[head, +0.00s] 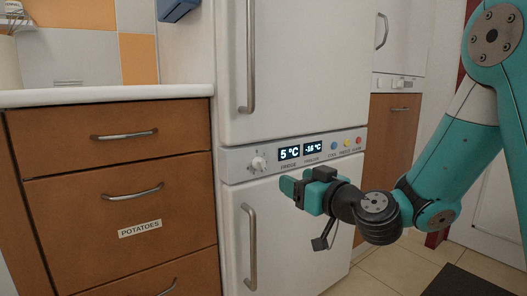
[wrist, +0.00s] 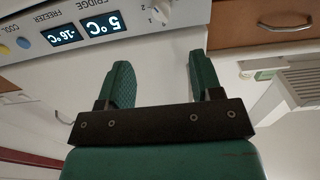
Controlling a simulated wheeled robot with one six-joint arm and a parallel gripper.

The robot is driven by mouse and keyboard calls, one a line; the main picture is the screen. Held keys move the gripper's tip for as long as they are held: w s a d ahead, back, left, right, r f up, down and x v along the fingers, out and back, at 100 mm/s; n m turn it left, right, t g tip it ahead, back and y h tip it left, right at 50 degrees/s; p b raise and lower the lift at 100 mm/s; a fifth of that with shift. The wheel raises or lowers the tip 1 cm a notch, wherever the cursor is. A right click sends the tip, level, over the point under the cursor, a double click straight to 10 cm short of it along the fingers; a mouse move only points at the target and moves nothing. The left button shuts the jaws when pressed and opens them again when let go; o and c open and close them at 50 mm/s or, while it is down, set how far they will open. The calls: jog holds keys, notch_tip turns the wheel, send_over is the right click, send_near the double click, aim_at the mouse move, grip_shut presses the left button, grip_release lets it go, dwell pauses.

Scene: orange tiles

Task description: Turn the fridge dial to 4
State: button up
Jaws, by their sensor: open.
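The fridge dial (head: 258,162) is a small white knob at the left end of the control strip between the fridge's two doors. The fridge display (head: 289,153) beside it reads 5 °C. The dial also shows at the top of the upside-down wrist view (wrist: 160,12), with the fridge display (wrist: 102,25) next to it. My gripper (head: 287,184) is in front of the strip, right of the dial and a little lower. In the wrist view its two green fingers (wrist: 160,80) are apart with nothing between them. They do not appear to touch the dial.
The freezer display (head: 313,149) reads -16 °C, with coloured buttons (head: 346,142) to its right. Door handles (head: 250,248) stand out above and below the strip. Brown drawers (head: 120,195), one labelled POTATOES, are on the left. Open tiled floor (head: 390,270) lies at the right.

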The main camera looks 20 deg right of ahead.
aim_at(264, 166)
jog(key=p+x, duration=0.6)
jog(key=x, duration=0.5)
jog(key=shift+w+a+p, duration=0.15)
jog(key=shift+w+p, duration=0.15)
jog(key=shift+p, duration=0.05)
jog(key=shift+w+a+f, duration=0.1)
jog(key=shift+w+a, duration=0.1)
jog(key=shift+w, duration=0.5)
jog(key=c, duration=0.9)
jog(key=shift+m, duration=0.4)
jog(key=m+p, duration=0.1)
jog(key=m, duration=0.3)
jog(key=shift+m+p, duration=0.55)
jog(key=shift+m, duration=1.95)
